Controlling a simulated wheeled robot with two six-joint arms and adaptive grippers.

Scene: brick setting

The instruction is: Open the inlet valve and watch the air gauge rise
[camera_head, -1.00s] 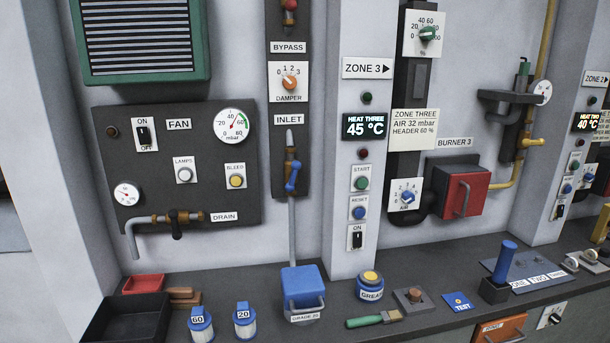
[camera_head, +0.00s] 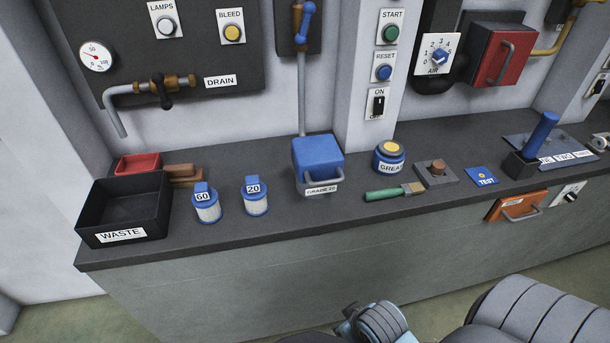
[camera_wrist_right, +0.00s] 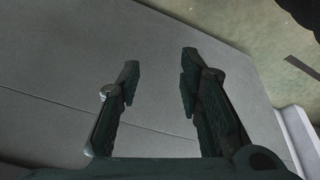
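The inlet valve's blue lever (camera_head: 306,22) shows at the top of the head view, on a brass fitting above a grey pipe. It stands nearly upright, slightly tilted, and its label is out of the frame. The large mbar gauge is out of view now. My right gripper (camera_wrist_right: 158,72) is open and empty in the right wrist view, with a plain grey surface behind its fingers. In the head view only arm parts show clearly at the bottom, well below the valve. My left gripper is not in view.
A small round gauge (camera_head: 96,56) and drain valve (camera_head: 160,90) are on the left panel. The bench holds a black waste tray (camera_head: 122,238), two blue-lidded jars, a blue box (camera_head: 317,160), a grease pot (camera_head: 389,157) and a brush (camera_head: 394,192). The bench front (camera_head: 260,280) is clear.

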